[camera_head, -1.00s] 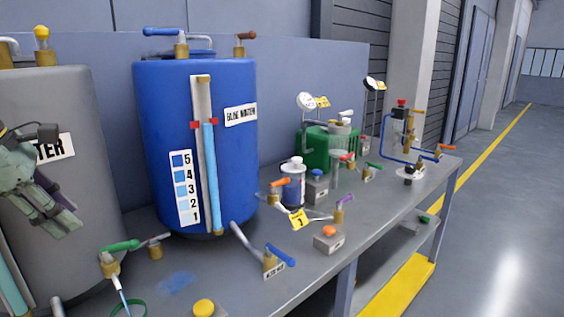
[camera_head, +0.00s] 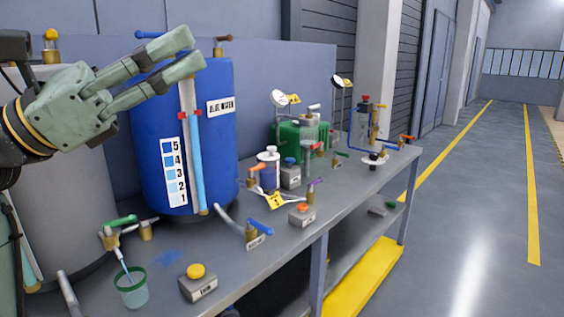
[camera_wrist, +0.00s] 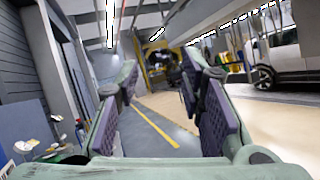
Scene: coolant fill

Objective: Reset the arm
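My gripper (camera_head: 188,52) is at the upper left of the head view, in front of the blue tank (camera_head: 150,120). Its two green fingers are spread apart with nothing between them. The gripper hides part of the tank's top. In the wrist view the two fingers (camera_wrist: 160,95) stand wide apart, with only the hall floor and far wall between them. My gripper is held above the bench and touches nothing that I can see.
A grey tank (camera_head: 60,215) stands at the left. The bench (camera_head: 290,245) carries a yellow-button box (camera_head: 197,283), a green-rimmed cup (camera_head: 132,290), a blue-handled valve (camera_head: 257,232), an orange-button box (camera_head: 302,214) and a green container (camera_head: 288,140). The floor at right (camera_head: 470,200) is clear.

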